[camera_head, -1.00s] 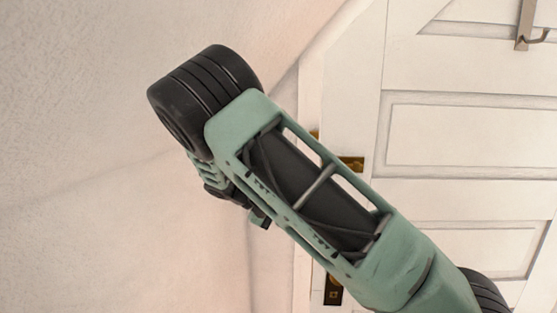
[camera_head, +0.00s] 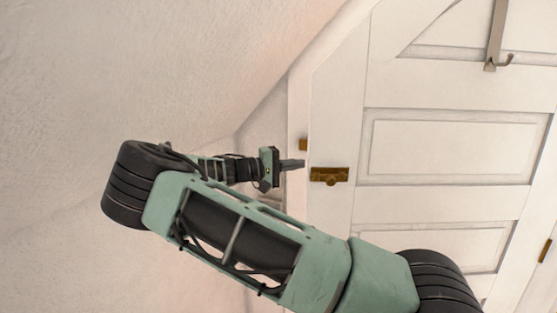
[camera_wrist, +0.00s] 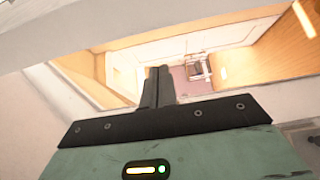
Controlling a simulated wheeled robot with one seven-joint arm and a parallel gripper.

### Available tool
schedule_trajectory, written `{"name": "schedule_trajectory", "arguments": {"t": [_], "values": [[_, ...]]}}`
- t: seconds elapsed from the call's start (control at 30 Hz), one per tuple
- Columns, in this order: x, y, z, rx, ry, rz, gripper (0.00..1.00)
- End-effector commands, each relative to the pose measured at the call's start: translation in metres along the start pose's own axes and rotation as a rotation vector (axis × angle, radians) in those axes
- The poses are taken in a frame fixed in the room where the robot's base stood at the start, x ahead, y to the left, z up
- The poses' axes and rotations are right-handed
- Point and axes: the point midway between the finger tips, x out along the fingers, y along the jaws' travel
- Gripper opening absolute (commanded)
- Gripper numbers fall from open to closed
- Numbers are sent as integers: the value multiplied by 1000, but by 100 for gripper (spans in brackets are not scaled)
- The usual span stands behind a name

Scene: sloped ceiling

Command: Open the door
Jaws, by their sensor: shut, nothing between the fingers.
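The white panelled door (camera_head: 440,205) fills the right of the head view. Its brass knob and plate (camera_head: 330,175) sit near its left edge. My gripper (camera_head: 300,163) is shut and empty, pointing right at the door's left edge, just left of the knob plate. I cannot tell whether it touches the door. In the wrist view my shut fingers (camera_wrist: 158,85) point at a bright opening, with a wood-coloured surface and part of another space beyond it. The head view does not clearly show how far the door stands from its frame.
A small brass plate (camera_head: 303,144) is on the frame left of the door. A metal hook (camera_head: 496,50) hangs on the door's upper part, and a brass hinge (camera_head: 545,250) shows at the right. The sloped pale ceiling (camera_head: 150,70) closes in on the upper left.

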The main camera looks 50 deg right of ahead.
Motion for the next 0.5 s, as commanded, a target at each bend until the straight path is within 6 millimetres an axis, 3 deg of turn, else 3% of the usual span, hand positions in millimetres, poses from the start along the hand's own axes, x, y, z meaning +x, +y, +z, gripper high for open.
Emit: {"name": "schedule_trajectory", "arguments": {"t": [0.07,0.3,0.5], "values": [[17,5,1,-2,-4,1,0],[4,3,30,-2,2,0,0],[1,0,38,-1,1,0,0]]}}
